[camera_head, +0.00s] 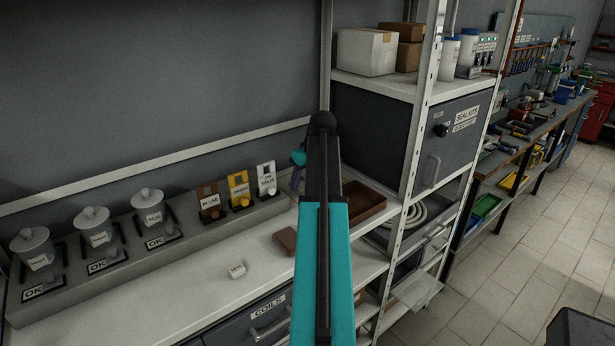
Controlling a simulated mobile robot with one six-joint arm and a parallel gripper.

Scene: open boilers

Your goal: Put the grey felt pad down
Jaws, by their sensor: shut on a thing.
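My teal and black arm rises through the middle of the view. Only a small part of my gripper (296,179) shows at the left edge of the arm, above the back of the white counter (205,296). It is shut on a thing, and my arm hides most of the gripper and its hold. I cannot make out the grey felt pad clearly. A brown block (287,239) lies on the counter left of my arm. A brown open tray (367,203) stands right of it and looks empty where it shows.
Lidded jars (98,227) with OK plates stand on a raised ledge at left. Brown, yellow and white tags (239,190) stand beside them. A small white label (237,270) lies on the counter. A shelf post (416,130) and grey cabinet (455,132) stand at right. The front-left counter is clear.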

